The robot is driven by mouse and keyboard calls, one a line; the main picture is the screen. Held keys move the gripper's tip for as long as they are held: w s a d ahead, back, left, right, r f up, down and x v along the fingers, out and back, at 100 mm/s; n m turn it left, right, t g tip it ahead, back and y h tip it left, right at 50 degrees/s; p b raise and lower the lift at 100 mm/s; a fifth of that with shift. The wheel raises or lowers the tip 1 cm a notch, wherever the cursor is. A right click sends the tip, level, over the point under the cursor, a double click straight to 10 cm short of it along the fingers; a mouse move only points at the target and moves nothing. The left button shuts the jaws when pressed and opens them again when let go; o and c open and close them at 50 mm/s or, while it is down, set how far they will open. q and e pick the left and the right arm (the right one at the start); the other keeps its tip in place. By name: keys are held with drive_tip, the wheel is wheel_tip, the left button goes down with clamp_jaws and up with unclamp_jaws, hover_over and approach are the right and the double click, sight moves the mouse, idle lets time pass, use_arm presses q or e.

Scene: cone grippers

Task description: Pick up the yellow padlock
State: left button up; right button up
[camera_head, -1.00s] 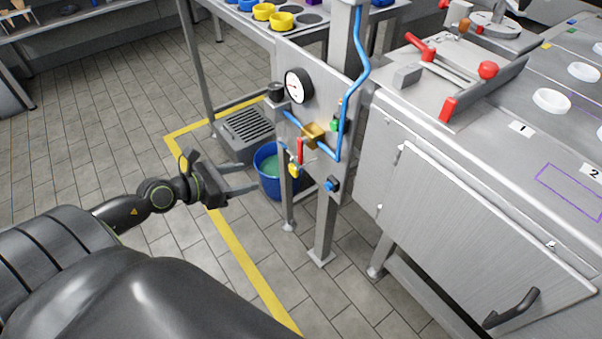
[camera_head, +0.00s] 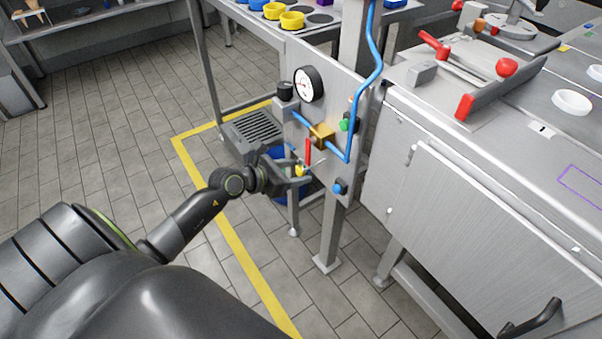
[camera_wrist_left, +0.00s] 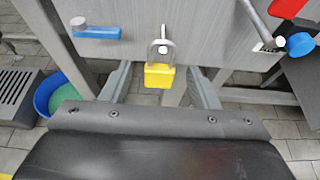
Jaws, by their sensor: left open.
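The yellow padlock (camera_wrist_left: 159,76) hangs by its grey shackle from a peg on the grey panel in the left wrist view. It shows small in the head view (camera_head: 300,170), by the lower left edge of the panel. My left gripper (camera_wrist_left: 160,88) is open. Its two fingers stand apart to the left and right of the padlock, with gaps on both sides. In the head view my left gripper (camera_head: 301,174) reaches the panel and partly hides the padlock area. My right gripper is not in view.
The panel carries a gauge (camera_head: 309,84), a red lever (camera_head: 308,151), a brass valve (camera_head: 321,136) and a blue knob (camera_head: 340,187). A blue bucket (camera_wrist_left: 45,97) stands on the floor behind. A steel cabinet (camera_head: 470,220) is at the right. Floor at left is free.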

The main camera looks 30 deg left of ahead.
use_arm(q)
drive_tip(key=shift+x, duration=0.95)
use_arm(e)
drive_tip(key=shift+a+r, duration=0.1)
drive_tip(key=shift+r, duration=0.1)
use_arm(q)
drive_tip(key=shift+c, duration=0.2)
drive_tip(key=c, duration=1)
drive_tip(key=shift+r, duration=0.1)
